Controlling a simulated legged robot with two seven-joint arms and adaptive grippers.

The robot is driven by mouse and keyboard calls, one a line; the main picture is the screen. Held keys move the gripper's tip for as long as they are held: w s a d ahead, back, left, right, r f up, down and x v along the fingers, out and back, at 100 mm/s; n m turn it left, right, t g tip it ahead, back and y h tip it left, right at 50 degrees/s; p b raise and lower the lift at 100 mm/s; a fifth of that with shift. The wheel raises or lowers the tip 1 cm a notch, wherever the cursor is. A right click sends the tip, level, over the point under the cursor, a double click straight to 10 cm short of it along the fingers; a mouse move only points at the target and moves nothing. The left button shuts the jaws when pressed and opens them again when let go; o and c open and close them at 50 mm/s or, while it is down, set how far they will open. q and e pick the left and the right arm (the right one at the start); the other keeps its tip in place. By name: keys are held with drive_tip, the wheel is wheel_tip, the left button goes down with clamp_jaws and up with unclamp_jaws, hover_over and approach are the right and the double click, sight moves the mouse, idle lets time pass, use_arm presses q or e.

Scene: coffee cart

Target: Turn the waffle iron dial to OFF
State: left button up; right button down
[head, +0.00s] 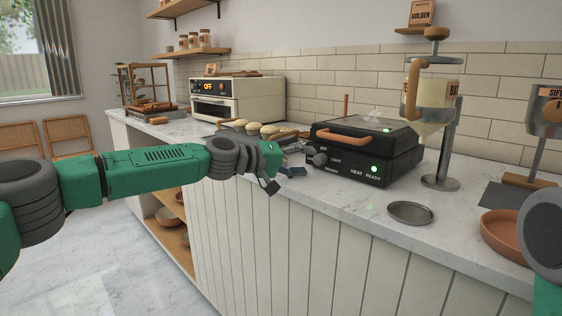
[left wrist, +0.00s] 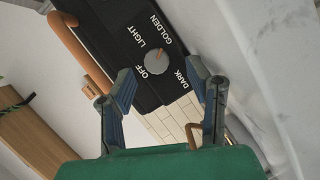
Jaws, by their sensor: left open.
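The black waffle iron (head: 368,152) stands on the marble counter with its lid down and a wooden handle (head: 341,137) across the front. Its grey dial (head: 320,159) is at the left of the front panel, and a green light glows at the right. In the left wrist view the dial (left wrist: 155,59) sits among the labels OFF, LIGHT, GOLDEN and DARK; I cannot tell its setting. My left gripper (head: 282,178) is just left of the dial. In the left wrist view its fingers (left wrist: 160,88) are open and empty, with the dial ahead between them, apart from it.
A round metal dish (head: 411,212) lies on the counter right of the iron. A batter dispenser (head: 438,130) stands behind it, and a terracotta bowl (head: 503,235) is further right. Waffles or buns lie behind my gripper, near a white oven (head: 238,100).

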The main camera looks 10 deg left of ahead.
use_arm(q)
drive_tip(key=v, duration=0.8)
drive_tip(key=shift+a, duration=0.3)
drive_tip(key=shift+r, duration=0.1)
